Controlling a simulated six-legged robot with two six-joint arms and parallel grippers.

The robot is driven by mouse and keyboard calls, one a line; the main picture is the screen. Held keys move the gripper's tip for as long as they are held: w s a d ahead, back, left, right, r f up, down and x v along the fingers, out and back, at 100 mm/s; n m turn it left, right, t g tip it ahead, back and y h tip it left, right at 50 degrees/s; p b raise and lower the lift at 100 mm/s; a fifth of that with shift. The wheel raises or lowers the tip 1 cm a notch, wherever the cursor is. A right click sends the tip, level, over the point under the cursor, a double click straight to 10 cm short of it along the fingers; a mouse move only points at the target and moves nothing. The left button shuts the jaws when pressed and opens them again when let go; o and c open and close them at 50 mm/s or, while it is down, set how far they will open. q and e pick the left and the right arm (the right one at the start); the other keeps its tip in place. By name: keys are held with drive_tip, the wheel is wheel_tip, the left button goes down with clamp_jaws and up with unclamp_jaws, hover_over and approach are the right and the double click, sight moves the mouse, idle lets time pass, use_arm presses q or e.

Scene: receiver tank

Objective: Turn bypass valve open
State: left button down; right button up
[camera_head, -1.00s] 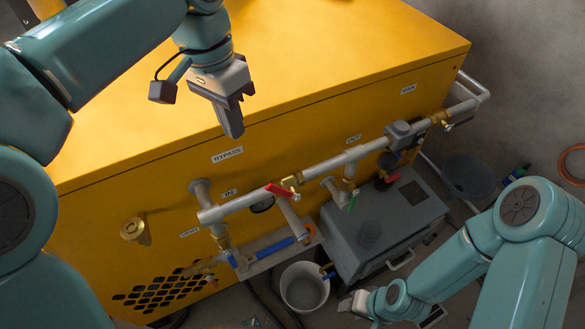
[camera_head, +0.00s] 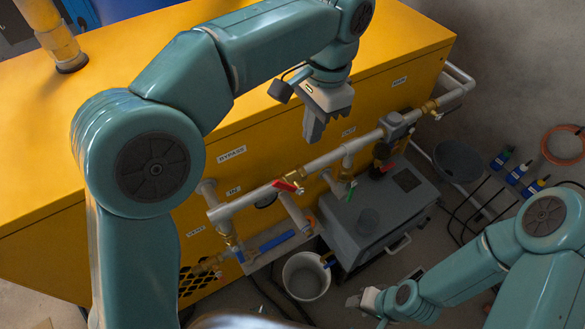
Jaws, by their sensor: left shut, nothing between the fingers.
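The BYPASS label (camera_head: 231,153) is on the yellow cabinet's front. Below and right of it, a valve with a red lever (camera_head: 287,187) sits on the long grey pipe (camera_head: 250,199). The lever looks slanted across the pipe; its exact angle is hard to tell. I take this to be the bypass valve from the nearby label. My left gripper (camera_head: 312,132) is shut and empty, pointing down above and right of the red lever, apart from it. My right gripper (camera_head: 358,300) is low, right of the white bucket; its fingers are too small to read.
A green-handled valve (camera_head: 351,190) and another red-handled valve (camera_head: 389,166) are to the right. A blue-handled valve (camera_head: 277,240) is lower. A grey box (camera_head: 385,215) stands under the pipe, with a white bucket (camera_head: 306,277) beside it. Bottles (camera_head: 518,173) stand on the floor at right.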

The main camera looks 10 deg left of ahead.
use_arm(q)
drive_tip(key=b, duration=0.1)
hover_over(288, 184)
drive_tip(key=w+d, duration=0.3)
wheel_tip(288, 184, down, 8)
drive_tip(key=shift+s+a+f+b, duration=0.3)
drive_tip(key=shift+s+a+f, duration=0.6)
drive_tip(key=shift+s+a, duration=0.15)
drive_tip(key=shift+a, duration=0.15)
drive_tip(key=shift+s+f+b, duration=0.1)
drive_tip(key=shift+f+b, duration=0.05)
drive_tip(key=shift+b, duration=0.3)
drive_tip(key=shift+s+a+f+t+h+b, duration=0.1)
drive_tip(key=shift+s+a+t+h+b, duration=0.1)
drive_tip(key=shift+a+t+h+b, duration=0.25)
drive_tip(key=s+a+f+t+h+b, duration=0.4)
drive_tip(key=f+t+h+b, duration=0.1)
drive_tip(key=b, duration=1.6)
drive_tip(key=shift+s+f+t+h+b, duration=0.35)
drive_tip(key=shift+t+h+b, duration=0.05)
drive_tip(key=shift+t+h, duration=0.15)
drive_tip(key=shift+f, duration=0.1)
